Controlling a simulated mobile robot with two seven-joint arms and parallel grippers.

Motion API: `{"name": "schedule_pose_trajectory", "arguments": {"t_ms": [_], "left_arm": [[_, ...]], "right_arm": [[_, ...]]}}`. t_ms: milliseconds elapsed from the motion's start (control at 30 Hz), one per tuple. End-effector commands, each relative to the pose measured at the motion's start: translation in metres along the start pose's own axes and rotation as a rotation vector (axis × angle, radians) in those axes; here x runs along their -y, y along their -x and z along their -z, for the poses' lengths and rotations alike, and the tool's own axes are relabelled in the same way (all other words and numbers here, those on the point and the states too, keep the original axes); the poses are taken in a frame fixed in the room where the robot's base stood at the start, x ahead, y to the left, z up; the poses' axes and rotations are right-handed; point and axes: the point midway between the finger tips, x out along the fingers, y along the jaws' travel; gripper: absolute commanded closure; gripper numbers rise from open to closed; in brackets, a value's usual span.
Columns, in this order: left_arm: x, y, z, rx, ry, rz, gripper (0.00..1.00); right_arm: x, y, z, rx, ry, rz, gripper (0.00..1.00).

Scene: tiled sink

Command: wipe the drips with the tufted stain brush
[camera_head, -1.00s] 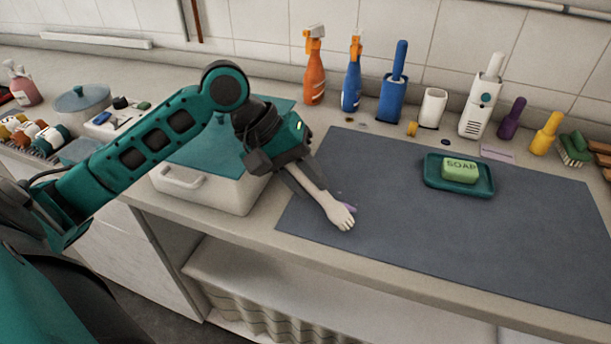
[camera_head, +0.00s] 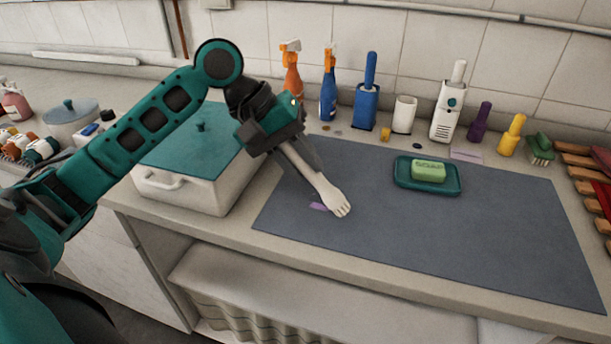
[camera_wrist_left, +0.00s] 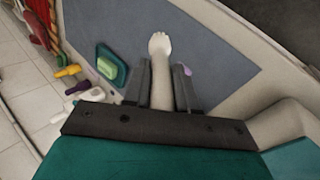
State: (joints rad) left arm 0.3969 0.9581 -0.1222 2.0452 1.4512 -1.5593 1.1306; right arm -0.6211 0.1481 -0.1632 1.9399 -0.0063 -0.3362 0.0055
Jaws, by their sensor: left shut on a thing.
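My left gripper (camera_head: 285,145) is shut on a pale, cream-coloured stick-like tool (camera_head: 322,183), which I take for the tufted stain brush. Its end looks like a small hand or tuft and reaches down over the grey mat (camera_head: 400,240); I cannot tell if it touches. A purple smear (camera_head: 318,206), likely a drip, lies on the mat just left of the brush tip. In the left wrist view the brush (camera_wrist_left: 160,75) points away between the fingers, with the purple smear (camera_wrist_left: 187,70) beside the right finger. My right gripper is not in view.
A teal dish (camera_head: 428,188) with green soap sits on the mat. A lidded white box (camera_head: 185,190) is left of the mat. The mat's right side is clear.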

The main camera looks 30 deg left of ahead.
Motion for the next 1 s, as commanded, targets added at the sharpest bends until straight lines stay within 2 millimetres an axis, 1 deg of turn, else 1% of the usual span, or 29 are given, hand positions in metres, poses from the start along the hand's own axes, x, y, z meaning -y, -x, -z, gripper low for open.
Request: {"name": "schedule_pose_trajectory", "arguments": {"t_ms": [200,400,1000], "left_arm": [[-0.006,0.021,0.007,-0.007,0.006,0.000,1.00],[-0.009,0.033,0.010,-0.008,0.011,0.000,1.00],[-0.009,0.035,0.010,-0.007,0.011,0.004,1.00]], "right_arm": [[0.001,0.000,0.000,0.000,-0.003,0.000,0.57],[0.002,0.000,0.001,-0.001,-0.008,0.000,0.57],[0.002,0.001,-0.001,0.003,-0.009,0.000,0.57]]}}
